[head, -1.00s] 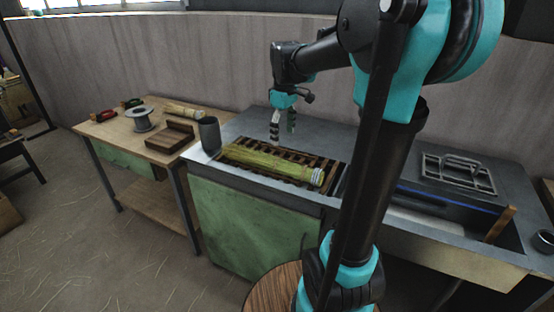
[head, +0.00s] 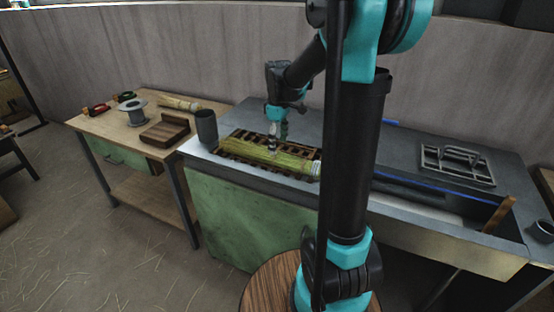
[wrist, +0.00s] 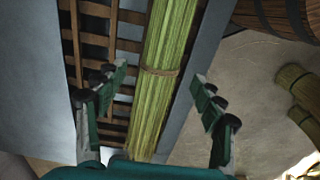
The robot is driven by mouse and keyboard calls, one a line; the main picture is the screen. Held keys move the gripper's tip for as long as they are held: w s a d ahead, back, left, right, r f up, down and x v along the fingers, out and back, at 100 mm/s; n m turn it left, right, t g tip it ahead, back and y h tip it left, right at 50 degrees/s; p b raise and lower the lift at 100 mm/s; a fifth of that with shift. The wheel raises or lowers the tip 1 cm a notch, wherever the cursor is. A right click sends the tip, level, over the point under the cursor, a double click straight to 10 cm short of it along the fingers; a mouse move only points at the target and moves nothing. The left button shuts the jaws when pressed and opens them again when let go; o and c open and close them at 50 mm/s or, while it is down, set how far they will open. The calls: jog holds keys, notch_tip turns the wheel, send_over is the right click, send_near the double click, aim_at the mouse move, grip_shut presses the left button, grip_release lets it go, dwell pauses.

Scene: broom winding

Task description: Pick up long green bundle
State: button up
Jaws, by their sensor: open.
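The long green bundle (head: 258,156) lies on a slatted wooden rack (head: 240,138) set in the metal bench, with a pale band at its right end. My gripper (head: 277,140) is over the bundle's middle, pointing down. In the wrist view the bundle (wrist: 168,50) runs between the two open fingers of my gripper (wrist: 158,98), with a tie around it. The fingers stand apart from it on both sides. I cannot tell how far above the bundle the fingertips are.
A dark cup (head: 206,130) stands just left of the rack. A wooden side table (head: 115,141) at left holds a spool (head: 132,113), a brown block (head: 165,132) and a pale bundle (head: 178,103). A metal frame (head: 457,165) lies on the bench at right.

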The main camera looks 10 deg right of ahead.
aim_at(278, 153)
jog(key=shift+a+f, duration=0.1)
jog(key=shift+f, duration=2.6)
jog(key=c, duration=1.3)
jog(key=shift+r, duration=0.15)
